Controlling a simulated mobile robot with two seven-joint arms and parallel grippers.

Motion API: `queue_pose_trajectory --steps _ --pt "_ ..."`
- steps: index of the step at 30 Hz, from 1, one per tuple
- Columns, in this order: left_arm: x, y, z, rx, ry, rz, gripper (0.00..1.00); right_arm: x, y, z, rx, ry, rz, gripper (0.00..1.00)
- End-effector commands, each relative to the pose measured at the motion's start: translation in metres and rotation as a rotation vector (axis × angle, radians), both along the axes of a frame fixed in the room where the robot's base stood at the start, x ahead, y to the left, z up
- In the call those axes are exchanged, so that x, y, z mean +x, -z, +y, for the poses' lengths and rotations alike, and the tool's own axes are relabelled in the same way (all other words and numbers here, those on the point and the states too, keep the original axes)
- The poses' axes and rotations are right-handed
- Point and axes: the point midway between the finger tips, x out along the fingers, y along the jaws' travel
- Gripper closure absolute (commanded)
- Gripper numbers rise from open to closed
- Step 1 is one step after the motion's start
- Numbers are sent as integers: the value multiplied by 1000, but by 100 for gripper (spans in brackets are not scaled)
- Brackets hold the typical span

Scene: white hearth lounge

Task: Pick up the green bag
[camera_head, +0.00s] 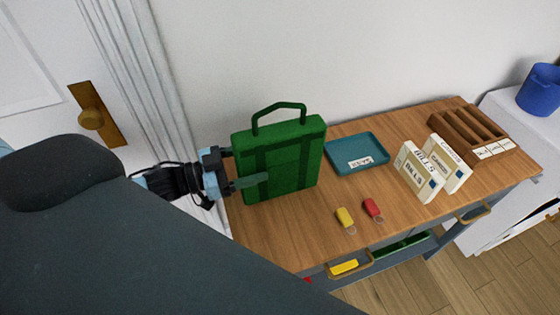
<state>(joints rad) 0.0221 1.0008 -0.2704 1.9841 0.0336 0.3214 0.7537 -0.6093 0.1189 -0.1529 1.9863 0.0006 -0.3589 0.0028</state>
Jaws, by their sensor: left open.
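The green bag (290,153) stands upright on the left end of a wooden-topped table, with its handle (279,113) arched above it. It has darker green straps down its front. My left gripper (236,170) is at the bag's left side, with its fingers open. One finger lies across the lower left of the bag's front and the other is at its upper left edge. I cannot tell whether the fingers touch the bag. My right gripper does not show.
A teal tray (343,164) lies right of the bag. Yellow (345,217) and red (373,208) key tags lie in front. White boxes (418,172) and a wooden sorter (470,131) stand to the right. A wall is behind, and a door (35,75) is at left.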

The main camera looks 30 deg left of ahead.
Motion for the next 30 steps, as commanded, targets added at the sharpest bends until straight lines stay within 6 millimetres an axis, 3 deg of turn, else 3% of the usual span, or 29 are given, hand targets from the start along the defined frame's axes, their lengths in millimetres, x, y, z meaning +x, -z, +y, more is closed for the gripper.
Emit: queue_pose_trajectory --steps 6,16,28,30 --pt "13 -1 -12 -1 0 -2 29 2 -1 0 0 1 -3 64" --pt "15 -1 -14 0 0 0 29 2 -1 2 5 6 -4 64" --pt "15 -1 -14 0 0 0 80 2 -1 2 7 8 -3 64" --pt "15 -1 -14 -1 1 -1 81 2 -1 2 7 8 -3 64"
